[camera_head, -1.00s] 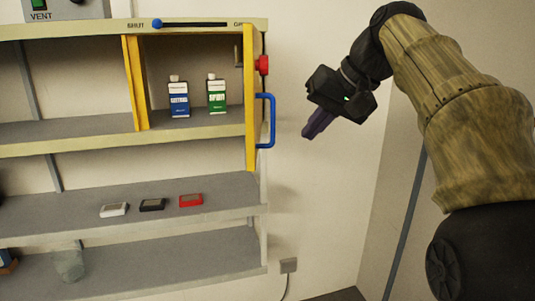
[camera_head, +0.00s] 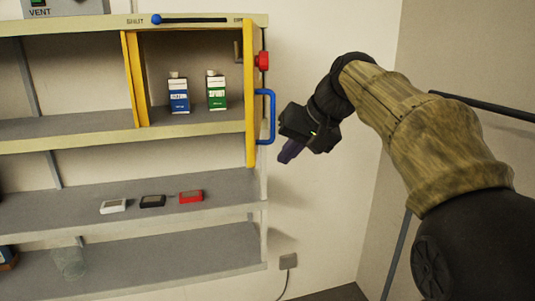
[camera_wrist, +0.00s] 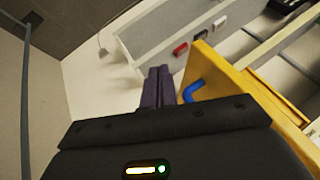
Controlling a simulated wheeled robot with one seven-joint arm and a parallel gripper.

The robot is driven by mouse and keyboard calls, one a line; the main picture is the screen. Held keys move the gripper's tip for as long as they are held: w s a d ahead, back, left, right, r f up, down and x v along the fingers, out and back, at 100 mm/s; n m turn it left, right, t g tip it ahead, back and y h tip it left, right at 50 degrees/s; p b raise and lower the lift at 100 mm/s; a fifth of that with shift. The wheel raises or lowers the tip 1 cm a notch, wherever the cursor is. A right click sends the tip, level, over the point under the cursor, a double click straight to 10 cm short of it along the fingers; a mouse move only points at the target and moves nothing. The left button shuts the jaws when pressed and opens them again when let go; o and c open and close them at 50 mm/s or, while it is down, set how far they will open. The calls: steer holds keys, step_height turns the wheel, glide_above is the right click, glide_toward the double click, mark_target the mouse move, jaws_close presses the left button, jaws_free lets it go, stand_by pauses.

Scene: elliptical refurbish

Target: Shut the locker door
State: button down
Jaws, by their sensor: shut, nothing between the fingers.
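The locker is a yellow-edged compartment in the upper shelf, with its inside in view. Its yellow door (camera_head: 251,125) stands open at the right side, seen nearly edge-on in the head view. A blue handle (camera_head: 270,117) is on the door's right-hand face. My gripper (camera_head: 287,154) is shut and empty, just right of the handle and slightly lower in the picture, with a gap showing. In the wrist view the closed dark fingers (camera_wrist: 158,87) appear left of the door (camera_wrist: 232,85) and the blue handle (camera_wrist: 194,91), whose lower part is hidden.
A blue-labelled bottle (camera_head: 179,95) and a green-labelled bottle (camera_head: 216,92) stand inside the locker. A slider with a blue knob (camera_head: 156,19) is above, its knob at the SHUT end. A red knob (camera_head: 262,61) sits above the handle. Small devices lie on the shelf below (camera_head: 230,190).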

steer(key=a, duration=0.1)
steer(key=a+p, duration=0.1)
steer(key=a, duration=0.2)
steer(key=shift+w+a+f, duration=0.15)
steer(key=shift+f, duration=0.15)
steer(key=shift+w+a+p, duration=0.1)
steer(key=shift+w+p, duration=0.05)
steer(key=shift+p, duration=0.2)
